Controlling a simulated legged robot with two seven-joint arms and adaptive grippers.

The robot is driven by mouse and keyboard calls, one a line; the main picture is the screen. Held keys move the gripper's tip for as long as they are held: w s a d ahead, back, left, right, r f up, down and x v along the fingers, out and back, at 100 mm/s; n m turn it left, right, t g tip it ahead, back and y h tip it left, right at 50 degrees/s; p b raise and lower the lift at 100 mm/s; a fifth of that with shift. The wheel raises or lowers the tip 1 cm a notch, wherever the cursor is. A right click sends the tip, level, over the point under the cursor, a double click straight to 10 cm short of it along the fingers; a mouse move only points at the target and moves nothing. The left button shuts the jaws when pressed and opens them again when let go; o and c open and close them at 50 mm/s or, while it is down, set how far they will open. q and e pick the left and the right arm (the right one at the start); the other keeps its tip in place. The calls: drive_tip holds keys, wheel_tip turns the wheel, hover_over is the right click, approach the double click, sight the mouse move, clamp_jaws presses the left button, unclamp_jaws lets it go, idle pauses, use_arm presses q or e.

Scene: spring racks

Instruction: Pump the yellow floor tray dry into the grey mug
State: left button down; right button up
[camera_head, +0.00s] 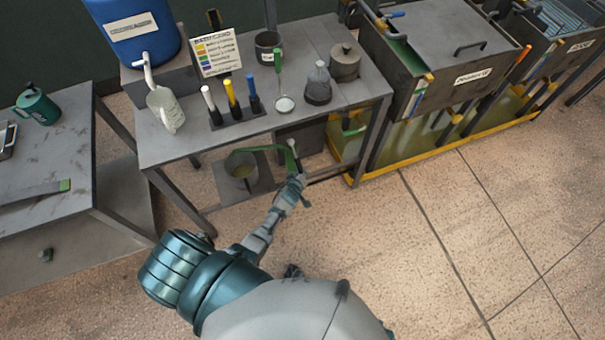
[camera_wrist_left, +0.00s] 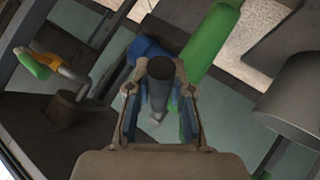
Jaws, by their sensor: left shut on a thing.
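The yellow floor tray (camera_head: 452,142) lies on the floor at the right, under the dark tanks, with yellowish liquid in it. A grey mug (camera_head: 240,186) stands on the low shelf under the bench, with yellowish liquid inside; a large grey cylinder, likely this mug, shows at the right in the left wrist view (camera_wrist_left: 300,92). A green hose (camera_head: 243,151) arches over the mug from the pump side. My left gripper (camera_head: 297,178) is shut on the pump handle (camera_wrist_left: 160,68), a dark-capped grey grip, beside the mug. The pump's lower part is hidden. My right gripper is not in view.
A bench leg stands near the tray. The floor in front is clear.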

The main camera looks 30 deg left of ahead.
use_arm(q)
drive_tip(key=shift+s+d+f, duration=0.1)
drive_tip(key=shift+s+f, duration=0.2)
drive_tip(key=shift+f, duration=0.15)
drive_tip(key=c, duration=1.2)
unclamp_jaws()
drive_tip(key=shift+o, duration=0.9)
drive_tip(key=shift+w, duration=0.1)
drive_tip(key=shift+w+r, duration=0.1)
drive_tip(key=shift+r, duration=0.05)
drive_tip(key=v, duration=1.2)
drive_tip(key=shift+w, duration=0.1)
